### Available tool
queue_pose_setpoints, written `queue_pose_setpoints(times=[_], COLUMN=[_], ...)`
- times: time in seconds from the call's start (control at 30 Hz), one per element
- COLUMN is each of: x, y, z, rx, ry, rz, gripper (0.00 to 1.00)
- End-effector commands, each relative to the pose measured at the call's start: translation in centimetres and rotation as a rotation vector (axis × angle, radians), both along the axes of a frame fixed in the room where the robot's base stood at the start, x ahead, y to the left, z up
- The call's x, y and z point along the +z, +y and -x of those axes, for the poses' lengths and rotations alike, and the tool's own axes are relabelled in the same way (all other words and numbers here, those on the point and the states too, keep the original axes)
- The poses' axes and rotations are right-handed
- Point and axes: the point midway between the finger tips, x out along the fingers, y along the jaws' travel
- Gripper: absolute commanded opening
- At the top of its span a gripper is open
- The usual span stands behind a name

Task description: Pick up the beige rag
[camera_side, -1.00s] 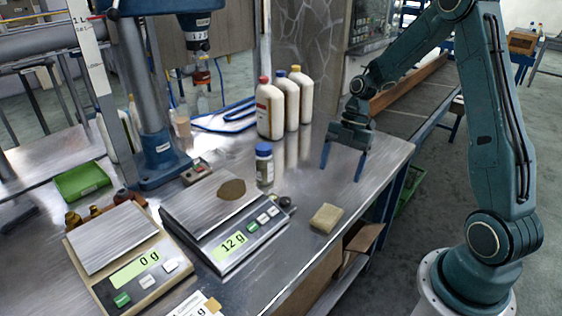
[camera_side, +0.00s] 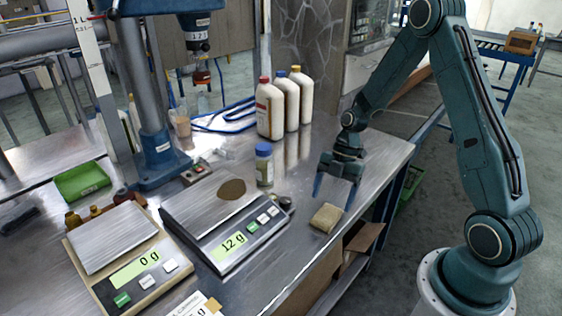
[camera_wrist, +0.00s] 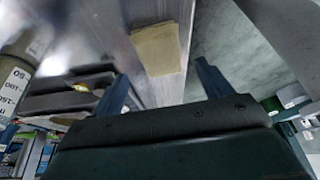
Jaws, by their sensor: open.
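The beige rag (camera_side: 326,217) is a small folded block lying on the metal table near its front edge, right of the scales. My gripper (camera_side: 333,198) is open and empty, its two blue fingers pointing down. In the side view it is just above and behind the rag, apart from it. In the wrist view the rag (camera_wrist: 158,48) shows beyond and between the two fingertips of my gripper (camera_wrist: 162,80), with nothing held.
A scale reading 12 g (camera_side: 240,241) with a brown patch on its plate stands left of the rag. Another scale (camera_side: 147,270) reads 0 g. A small blue-capped jar (camera_side: 264,165) and several white bottles (camera_side: 270,108) stand behind. The table edge is close to the rag.

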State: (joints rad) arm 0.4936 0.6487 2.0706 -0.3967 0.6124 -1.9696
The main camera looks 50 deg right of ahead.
Motion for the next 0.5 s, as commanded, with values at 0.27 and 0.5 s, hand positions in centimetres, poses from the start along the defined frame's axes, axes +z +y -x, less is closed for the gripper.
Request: queue_pose_setpoints(times=[0.27,0.5], x=[-2.8,-4.4], y=[1.0,1.6], z=[0.2,0.3], rx=[0.002,0.003], ry=[0.004,0.002], rz=[-0.003,-0.001], gripper=[0.78,0.78])
